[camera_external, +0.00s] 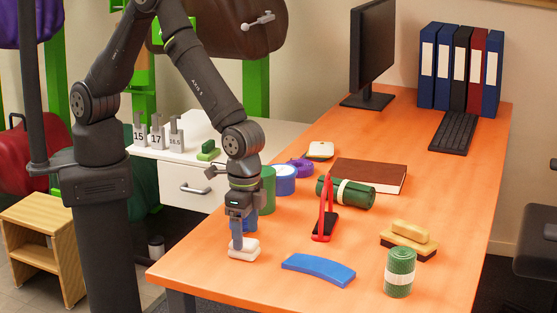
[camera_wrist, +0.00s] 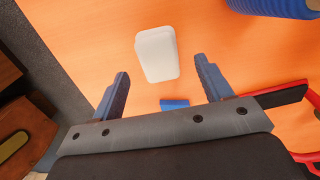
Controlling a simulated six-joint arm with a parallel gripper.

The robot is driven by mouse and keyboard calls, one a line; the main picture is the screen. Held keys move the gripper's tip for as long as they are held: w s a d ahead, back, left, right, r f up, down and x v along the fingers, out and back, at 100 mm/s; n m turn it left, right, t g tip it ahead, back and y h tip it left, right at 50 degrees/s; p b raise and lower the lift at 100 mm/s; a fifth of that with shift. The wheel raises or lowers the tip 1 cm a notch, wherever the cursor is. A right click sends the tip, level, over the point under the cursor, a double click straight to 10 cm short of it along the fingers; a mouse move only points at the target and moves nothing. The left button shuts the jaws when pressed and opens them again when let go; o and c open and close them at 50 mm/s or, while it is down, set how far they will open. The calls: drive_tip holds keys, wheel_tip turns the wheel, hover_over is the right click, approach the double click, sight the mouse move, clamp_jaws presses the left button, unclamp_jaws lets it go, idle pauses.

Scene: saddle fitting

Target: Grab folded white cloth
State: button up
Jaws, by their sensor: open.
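The folded white cloth (camera_external: 244,249) is a small rounded white block near the table's front left edge. In the wrist view the cloth (camera_wrist: 157,54) lies flat on the orange table, ahead of the gap between my fingers. My gripper (camera_external: 237,242) points down close above the cloth in the external view. In the wrist view my gripper (camera_wrist: 161,74) is open, with its blue fingers apart and nothing held between them. I cannot tell whether a fingertip touches the cloth.
A blue curved pad (camera_external: 318,269) lies right of the cloth. A green cylinder (camera_external: 399,272) and a brush (camera_external: 408,240) are further right. The table's left edge is close.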

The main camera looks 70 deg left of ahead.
sight(245, 242)
wheel_tip(245, 242, down, 4)
drive_tip(key=shift+r, duration=0.2)
drive_tip(key=c, duration=1.1)
drive_tip(key=shift+r, duration=0.1)
